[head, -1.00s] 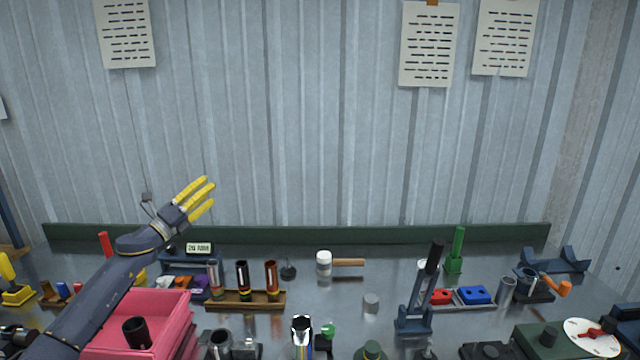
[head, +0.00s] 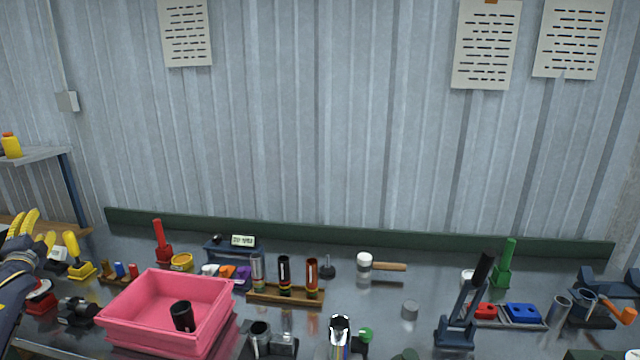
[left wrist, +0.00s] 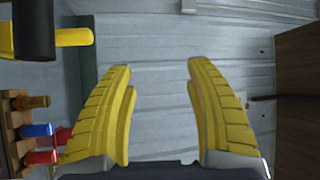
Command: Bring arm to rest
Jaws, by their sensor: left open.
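My left gripper (head: 24,232) with yellow fingers is at the far left edge of the head view, raised over the left end of the bench and partly cut off by the frame. In the left wrist view my left gripper (left wrist: 160,85) has its fingers spread wide, with nothing between them and the corrugated wall behind. My right gripper is not in view.
A pink bin (head: 165,305) with a black cylinder (head: 183,316) in it stands at the front left. A wooden rack (head: 286,294) holds three tubes. A lever press (head: 460,315) stands at the right. A shelf (head: 40,155) is beyond the left end.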

